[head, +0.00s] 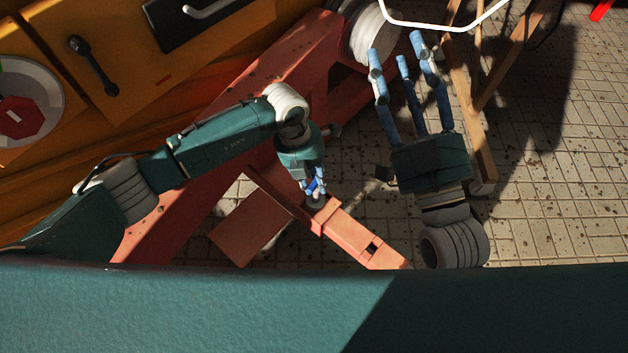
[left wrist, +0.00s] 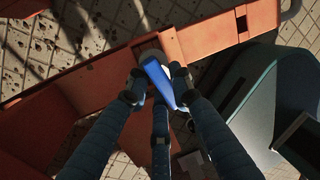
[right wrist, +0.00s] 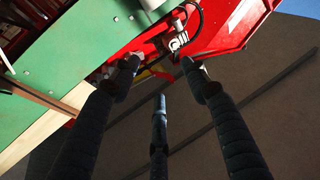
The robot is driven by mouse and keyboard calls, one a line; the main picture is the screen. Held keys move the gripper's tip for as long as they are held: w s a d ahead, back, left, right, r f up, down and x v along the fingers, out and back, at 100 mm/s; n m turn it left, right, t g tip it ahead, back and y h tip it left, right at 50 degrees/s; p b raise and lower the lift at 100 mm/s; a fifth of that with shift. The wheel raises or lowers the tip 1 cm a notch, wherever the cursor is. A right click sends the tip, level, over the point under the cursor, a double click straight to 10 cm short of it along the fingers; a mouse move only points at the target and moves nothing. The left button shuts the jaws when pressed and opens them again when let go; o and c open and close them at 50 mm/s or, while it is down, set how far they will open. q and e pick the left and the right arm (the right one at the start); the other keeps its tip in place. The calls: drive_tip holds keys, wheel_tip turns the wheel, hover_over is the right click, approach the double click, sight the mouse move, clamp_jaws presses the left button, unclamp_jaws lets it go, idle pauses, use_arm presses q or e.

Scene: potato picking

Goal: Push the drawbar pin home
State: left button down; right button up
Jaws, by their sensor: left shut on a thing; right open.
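The orange-red drawbar (head: 345,235) runs down to the right below my left gripper. In the left wrist view the drawbar (left wrist: 205,38) crosses the top. The drawbar pin shows there as a bright blue handle (left wrist: 158,80) above a grey round part at the drawbar. My left gripper (head: 313,188) is shut on the pin; its fingers close around the handle in the left wrist view (left wrist: 155,85). How deep the pin sits is hidden by the fingers. My right gripper (head: 399,52) is open and empty, its fingers pointing up the picture, away from the drawbar.
A yellow-orange machine body (head: 165,60) with a black handle stands at upper left. A wooden frame (head: 480,130) stands right of my right gripper. The tiled floor (head: 555,210) is open at right. The right wrist view shows a red machine part (right wrist: 225,25) and green panel (right wrist: 75,45).

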idle(0.4)
drive_tip(key=shift+w+f+g, duration=0.1)
drive_tip(key=shift+f+g, duration=0.2)
drive_tip(key=shift+f, duration=0.2)
drive_tip(key=shift+f, duration=0.1)
idle(0.4)
drive_tip(key=shift+w+f, duration=0.15)
drive_tip(key=shift+f, duration=0.2)
use_arm(q)
drive_tip(key=shift+f, duration=0.1)
use_arm(e)
drive_tip(key=shift+r, duration=0.15)
use_arm(q)
drive_tip(key=shift+f, duration=0.3)
use_arm(e)
drive_tip(key=shift+s+a+r+t, duration=0.1)
drive_tip(key=shift+s+r+t, duration=0.1)
drive_tip(key=shift+r, duration=0.4)
drive_tip(key=shift+s+r+t, duration=0.2)
drive_tip(key=shift+r, duration=0.35)
use_arm(q)
drive_tip(key=shift+f, duration=0.1)
use_arm(e)
drive_tip(key=shift+s+r+y, duration=0.15)
drive_tip(key=shift+r+y, duration=0.15)
